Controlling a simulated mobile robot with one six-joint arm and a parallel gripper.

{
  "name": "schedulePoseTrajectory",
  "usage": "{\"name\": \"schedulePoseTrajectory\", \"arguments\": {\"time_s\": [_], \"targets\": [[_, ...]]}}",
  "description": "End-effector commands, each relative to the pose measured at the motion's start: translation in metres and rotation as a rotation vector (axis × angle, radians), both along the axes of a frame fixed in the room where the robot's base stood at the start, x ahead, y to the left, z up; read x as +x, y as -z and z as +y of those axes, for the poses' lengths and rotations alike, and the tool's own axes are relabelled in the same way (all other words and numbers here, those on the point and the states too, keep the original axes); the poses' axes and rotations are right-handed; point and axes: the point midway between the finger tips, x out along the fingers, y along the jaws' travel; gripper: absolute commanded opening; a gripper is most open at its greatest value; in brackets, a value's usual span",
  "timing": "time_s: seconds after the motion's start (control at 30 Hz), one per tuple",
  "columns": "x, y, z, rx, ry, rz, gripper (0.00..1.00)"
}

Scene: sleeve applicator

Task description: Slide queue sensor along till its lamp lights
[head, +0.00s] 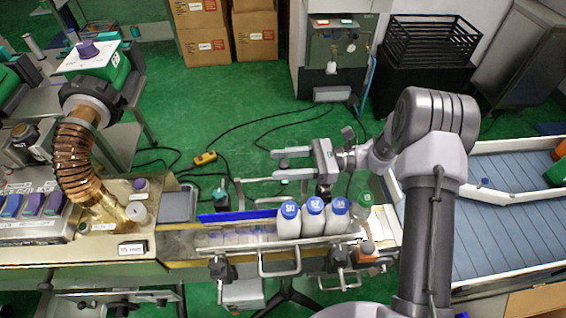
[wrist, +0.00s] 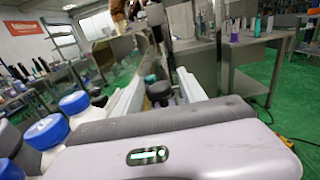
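My gripper (head: 279,163) is above and behind the bottle line in the head view, fingers pointing left. Its two fingers are apart with nothing held between them. In the wrist view the pale fingers (wrist: 158,92) reach forward. A dark upright post with a teal top (head: 220,196) stands behind the blue guide rail, left of my gripper; it may be the queue sensor, but I cannot be sure. A similar teal-topped dark part (wrist: 155,88) shows beyond and between the fingers in the wrist view. I cannot make out a lit sensor lamp.
Several white bottles with blue caps (head: 314,218) stand on the conveyor, just below my gripper in the head view. The blue rail (head: 242,215) lies left of them. A copper hose (head: 73,160) rises at the left. Cables and a yellow box (head: 205,158) lie on the green floor.

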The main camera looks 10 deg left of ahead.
Motion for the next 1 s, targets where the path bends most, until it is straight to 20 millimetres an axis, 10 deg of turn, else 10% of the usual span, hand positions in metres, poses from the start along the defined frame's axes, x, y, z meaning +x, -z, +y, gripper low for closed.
{"name": "schedulePoseTrajectory", "arguments": {"time_s": [0.47, 1.0], "targets": [[0.004, -0.001, -0.013, 0.001, 0.002, 0.0, 0.48], [0.037, 0.0, -0.154, 0.0, 0.002, -0.001, 0.48]]}}
